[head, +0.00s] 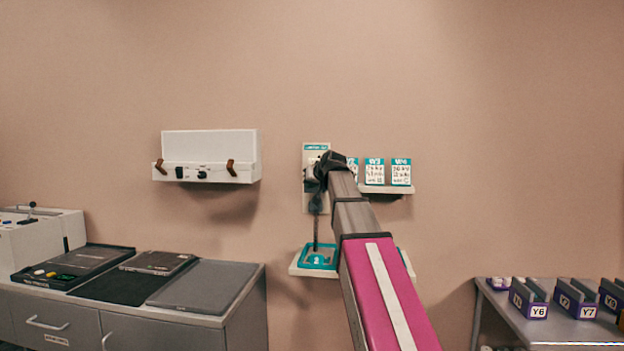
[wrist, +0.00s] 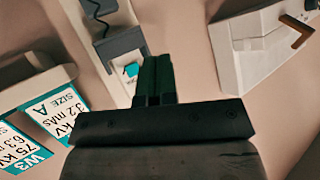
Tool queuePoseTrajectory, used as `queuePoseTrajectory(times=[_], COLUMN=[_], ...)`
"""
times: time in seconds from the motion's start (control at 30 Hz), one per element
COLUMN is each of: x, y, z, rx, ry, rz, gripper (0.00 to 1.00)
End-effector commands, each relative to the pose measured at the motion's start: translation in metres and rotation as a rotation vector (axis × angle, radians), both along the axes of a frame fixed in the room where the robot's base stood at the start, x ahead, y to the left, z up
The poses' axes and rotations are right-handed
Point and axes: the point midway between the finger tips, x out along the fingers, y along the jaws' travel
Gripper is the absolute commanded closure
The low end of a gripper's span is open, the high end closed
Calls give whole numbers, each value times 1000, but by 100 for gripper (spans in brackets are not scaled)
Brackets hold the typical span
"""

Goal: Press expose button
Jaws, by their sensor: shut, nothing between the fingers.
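In the wrist view a small teal button (wrist: 131,70) shows on a grey wall panel (wrist: 95,50), just beside my fingertips. I cannot read any label on it. My gripper (wrist: 154,66) is shut and empty, its fingers pointing at the panel; whether they touch it I cannot tell. In the head view my gripper (head: 322,165) is in front of the wall panel (head: 309,193) and hides much of it, including the button. A dark cord (head: 316,220) hangs below the panel.
A white wall unit (head: 210,150) with brown hooks is to the left. Cards (head: 375,171) stand on a small shelf to the right. A lower shelf holds a teal tray marked 2 (head: 320,257). A grey cabinet (head: 225,310) and a table with purple blocks (head: 529,300) flank the arm.

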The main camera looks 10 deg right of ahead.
Motion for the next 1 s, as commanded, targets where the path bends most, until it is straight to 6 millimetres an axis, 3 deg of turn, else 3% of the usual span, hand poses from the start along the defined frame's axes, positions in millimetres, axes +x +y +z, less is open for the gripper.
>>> queuePoseTrajectory(times=[0.47, 1.0], x=[10, 70], y=[-3, -22], z=[0, 0], rx=[1, 0], ry=[1, 2], rz=[0, -1], gripper=[100, 100])
